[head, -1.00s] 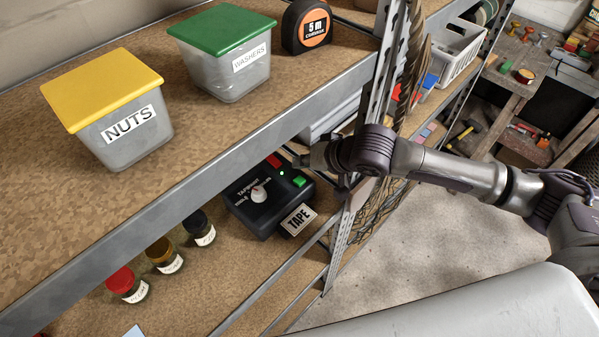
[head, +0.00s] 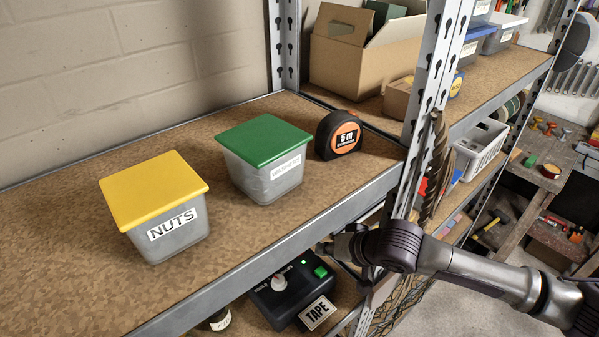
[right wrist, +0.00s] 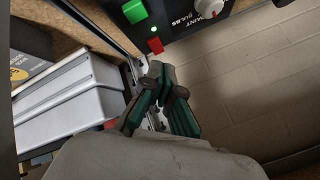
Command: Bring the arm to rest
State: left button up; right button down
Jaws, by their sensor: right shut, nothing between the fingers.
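My right arm comes in from the right in the head view, and its gripper (head: 326,248) is at the front edge of the shelf, above the black control box (head: 290,290). In the right wrist view the right gripper (right wrist: 157,68) is shut and empty, its fingertips together. The box also shows at the top of that view (right wrist: 180,18), with a green button, a lit green light, a red button and a white knob. The fingertips are close to the red button, apart from it as far as I can tell. My left gripper is not in view.
The upper shelf holds a yellow-lidded nuts bin (head: 165,215), a green-lidded washers bin (head: 265,160) and a tape measure (head: 338,135). A metal shelf post (head: 428,110) stands beside my right arm. Grey cases (right wrist: 75,105) lie left in the wrist view.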

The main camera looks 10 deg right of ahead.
jog(key=s+a+n, duration=0.1)
jog(key=s, duration=0.1)
jog(key=s+a+f, duration=0.1)
jog(key=s+a, duration=0.1)
jog(key=s+a+n, duration=0.1)
jog(key=a, duration=0.1)
jog(key=shift+s+f+n+g+y, duration=0.3)
jog(key=shift+s+f, duration=0.1)
jog(key=s+d+f+g+h, duration=0.2)
jog(key=s+d+f+h, duration=0.15)
jog(key=s+d, duration=0.5)
jog(key=s+d+f+g+h, duration=0.1)
jog(key=s+d+f+h, duration=0.35)
jog(key=s, duration=0.75)
notch_tip(320, 180, down, 30)
jog(key=d+g+y+b, duration=0.1)
jog(key=y+b, duration=0.1)
jog(key=b, duration=0.4)
jog(key=s+d+f+b, duration=0.1)
jog(key=s+f+b, duration=0.1)
jog(key=s+f, duration=0.7)
jog(key=s+d+f+n+g+b, duration=0.1)
jog(key=s+d+f+b, duration=0.1)
jog(key=s+f, duration=0.6)
notch_tip(320, 180, down, 6)
jog(key=shift+s+d+f+g+b, duration=0.15)
jog(key=shift+s+g+b, duration=0.2)
jog(key=shift+b, duration=0.35)
